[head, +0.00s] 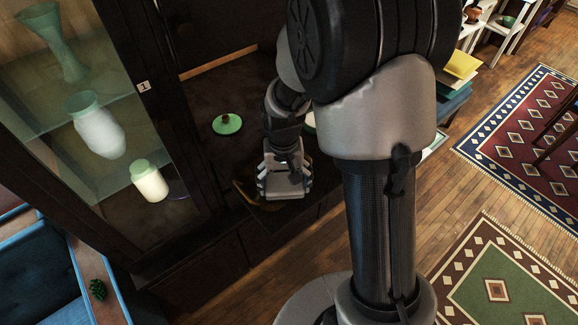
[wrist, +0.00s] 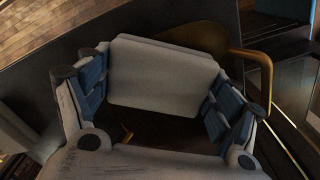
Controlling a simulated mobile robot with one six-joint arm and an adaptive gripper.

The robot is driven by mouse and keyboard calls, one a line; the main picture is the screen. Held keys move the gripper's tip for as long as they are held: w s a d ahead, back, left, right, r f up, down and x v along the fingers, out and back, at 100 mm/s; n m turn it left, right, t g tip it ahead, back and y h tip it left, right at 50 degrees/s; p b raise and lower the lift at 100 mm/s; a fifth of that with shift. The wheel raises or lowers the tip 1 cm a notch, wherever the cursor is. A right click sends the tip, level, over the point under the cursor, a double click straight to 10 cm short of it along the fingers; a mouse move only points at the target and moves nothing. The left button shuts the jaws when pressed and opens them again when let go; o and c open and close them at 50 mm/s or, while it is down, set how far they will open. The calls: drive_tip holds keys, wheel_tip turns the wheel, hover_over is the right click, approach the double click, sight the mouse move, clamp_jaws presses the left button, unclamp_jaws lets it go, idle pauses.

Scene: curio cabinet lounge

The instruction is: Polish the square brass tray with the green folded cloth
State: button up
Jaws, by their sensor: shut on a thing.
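My gripper (head: 284,190) reaches down over a dark surface at the cabinet. It is shut on a pale, folded pad (wrist: 163,75), seen between the fingers in the wrist view. This appears to be the cloth, but it looks grey-white rather than green here. In the head view a bit of this brass edge (head: 242,194) shows left of my gripper.
A blue seat (head: 40,265) is at lower left. A bookshelf and patterned rugs (head: 515,285) lie right, with open wooden floor between.

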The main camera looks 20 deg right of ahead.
drive_tip(key=r, duration=0.3)
drive_tip(key=shift+w+p, duration=0.2)
drive_tip(key=shift+p, duration=0.1)
drive_tip(key=shift+w+a+r+p, duration=0.1)
drive_tip(key=shift+w+r+p, duration=0.05)
drive_tip(key=shift+r+p, duration=2.05)
drive_tip(key=shift+r, duration=0.45)
